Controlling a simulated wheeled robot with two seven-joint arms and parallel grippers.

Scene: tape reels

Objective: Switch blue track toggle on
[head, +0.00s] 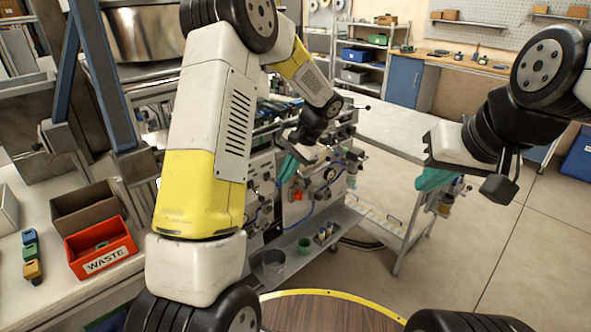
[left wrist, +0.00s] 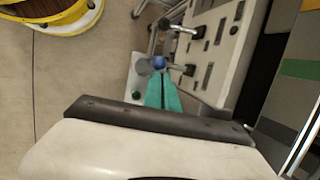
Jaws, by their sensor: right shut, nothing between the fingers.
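In the left wrist view a round blue tip (left wrist: 158,63), which looks like the blue toggle, stands on the pale machine panel (left wrist: 222,40). The teal fingers of my left gripper (left wrist: 161,78) lie close together, with their tips right by the blue tip. I cannot tell whether they touch it. In the head view my left gripper (head: 287,168) is in front of the machine (head: 310,188); its arm hides part of the machine, and I cannot make out the blue toggle there. My right gripper (head: 434,180) is shut and empty, to the right of the machine.
Other dark levers (left wrist: 190,70) stick out of the panel close to the blue tip. A red WASTE bin (head: 100,247) stands on the left bench. The floor at the right is clear.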

